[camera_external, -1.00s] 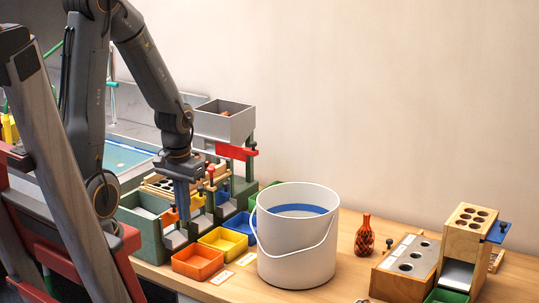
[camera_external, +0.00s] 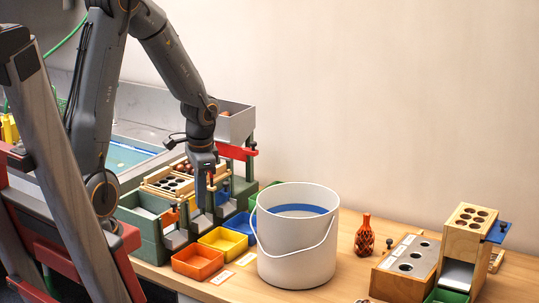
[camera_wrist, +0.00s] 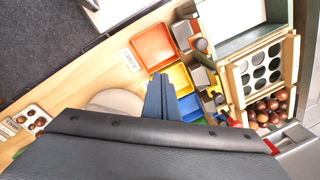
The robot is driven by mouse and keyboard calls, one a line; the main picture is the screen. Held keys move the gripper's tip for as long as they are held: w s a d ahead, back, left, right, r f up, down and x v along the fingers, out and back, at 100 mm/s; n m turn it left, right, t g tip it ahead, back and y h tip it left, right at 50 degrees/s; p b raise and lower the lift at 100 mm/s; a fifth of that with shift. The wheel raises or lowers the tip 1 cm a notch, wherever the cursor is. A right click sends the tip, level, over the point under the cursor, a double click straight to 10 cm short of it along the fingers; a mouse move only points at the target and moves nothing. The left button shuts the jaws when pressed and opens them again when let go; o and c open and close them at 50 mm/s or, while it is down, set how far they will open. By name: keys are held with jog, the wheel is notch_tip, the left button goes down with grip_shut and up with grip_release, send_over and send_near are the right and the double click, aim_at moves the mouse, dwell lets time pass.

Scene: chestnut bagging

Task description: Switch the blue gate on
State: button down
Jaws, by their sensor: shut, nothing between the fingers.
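The blue gate (camera_external: 222,196) is a small blue piece on the green sorting stand, behind the blue tray (camera_external: 240,225). It seems to show in the wrist view as a small blue patch (camera_wrist: 218,99), partly crowded by nearby parts. My gripper (camera_external: 203,208) points down in front of the stand, just left of the blue gate, by the chutes above the yellow tray (camera_external: 222,239). In the wrist view its dark blue fingers (camera_wrist: 160,84) are closed together and empty, over the yellow tray's edge. I cannot tell whether they touch anything.
An orange tray (camera_external: 197,262) sits left of the yellow one. A white bucket (camera_external: 295,240) stands close on the right. A wooden rack (camera_external: 165,180) with holes and chestnuts tops the stand. A red lever (camera_external: 236,152) sticks out below a grey hopper (camera_external: 236,124).

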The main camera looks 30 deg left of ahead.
aim_at(225, 193)
jog(key=w+m+t+y, duration=0.1)
jog(key=w+m+y, duration=0.1)
jog(key=w+m, duration=1.4)
jog(key=shift+w+y+p, duration=0.35)
jog(key=shift+w+y, duration=0.05)
jog(key=shift+w, duration=0.8)
jog(key=shift+f, duration=0.1)
jog(key=p+x, duration=0.2)
jog(key=x, duration=0.8)
jog(key=shift+w+a+r+p, duration=0.35)
jog(key=shift+a+r+p, duration=0.1)
jog(key=shift+a+r, duration=0.25)
jog(key=shift+w+a+r+p, duration=0.45)
jog(key=shift+a+r, duration=0.15)
jog(key=shift+r, duration=0.15)
